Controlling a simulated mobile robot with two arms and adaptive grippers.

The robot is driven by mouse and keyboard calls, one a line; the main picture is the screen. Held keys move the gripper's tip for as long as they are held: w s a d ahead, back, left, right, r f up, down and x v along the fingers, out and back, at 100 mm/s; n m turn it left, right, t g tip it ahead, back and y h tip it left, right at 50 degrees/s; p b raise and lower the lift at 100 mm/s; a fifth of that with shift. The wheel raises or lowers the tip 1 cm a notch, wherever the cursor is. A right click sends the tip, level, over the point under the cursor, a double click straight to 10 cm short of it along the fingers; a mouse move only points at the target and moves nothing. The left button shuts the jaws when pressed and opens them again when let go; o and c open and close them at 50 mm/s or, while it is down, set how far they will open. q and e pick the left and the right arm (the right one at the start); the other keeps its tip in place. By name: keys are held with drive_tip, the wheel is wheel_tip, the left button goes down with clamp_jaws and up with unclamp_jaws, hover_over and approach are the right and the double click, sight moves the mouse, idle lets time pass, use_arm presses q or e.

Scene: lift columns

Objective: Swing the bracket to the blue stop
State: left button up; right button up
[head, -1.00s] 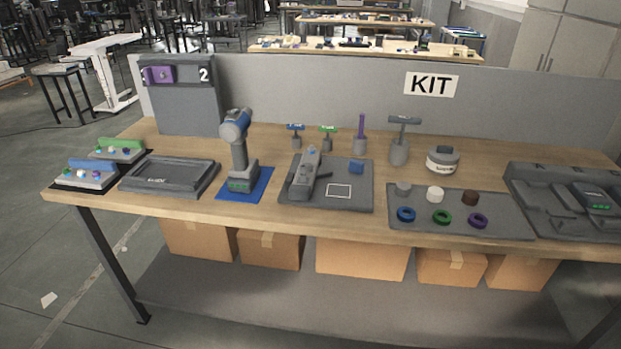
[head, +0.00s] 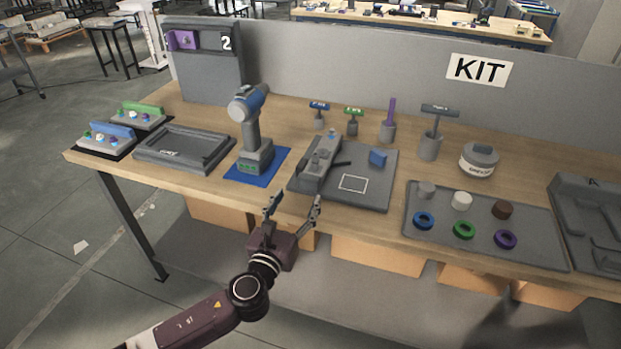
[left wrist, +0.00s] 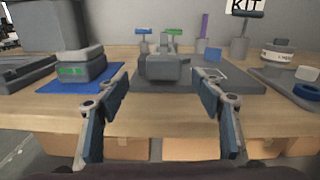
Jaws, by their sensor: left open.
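A long grey bracket-like part (head: 318,165) lies on a dark grey plate (head: 375,197) at the middle of the bench, pointing away from me. It also shows end-on in the left wrist view (left wrist: 168,68). A blue block (head: 378,158), which looks like the blue stop, sits on the plate to its right, with a gap between them. It also shows in the left wrist view (left wrist: 213,54). My left gripper (head: 292,204) is open and empty at the bench's front edge, short of the bracket and apart from it. My right gripper is not in view.
A drill (head: 250,125) stands on a blue mat (head: 272,168) left of the plate. Several T-handled tools and a purple-handled tool (head: 388,125) stand behind. A tray (head: 480,250) of rings and caps is at right. A white square outline (head: 353,184) marks the plate.

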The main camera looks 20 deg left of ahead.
sight(307, 184)
use_arm(q)
drive_tip(key=shift+w+d+r+m, duration=0.2)
drive_tip(key=shift+w+m, duration=0.3)
drive_tip(key=shift+w, duration=0.05)
drive_tip(key=w, duration=0.7)
drive_tip(key=shift+d+f, duration=0.15)
drive_tip(key=shift+d, duration=0.05)
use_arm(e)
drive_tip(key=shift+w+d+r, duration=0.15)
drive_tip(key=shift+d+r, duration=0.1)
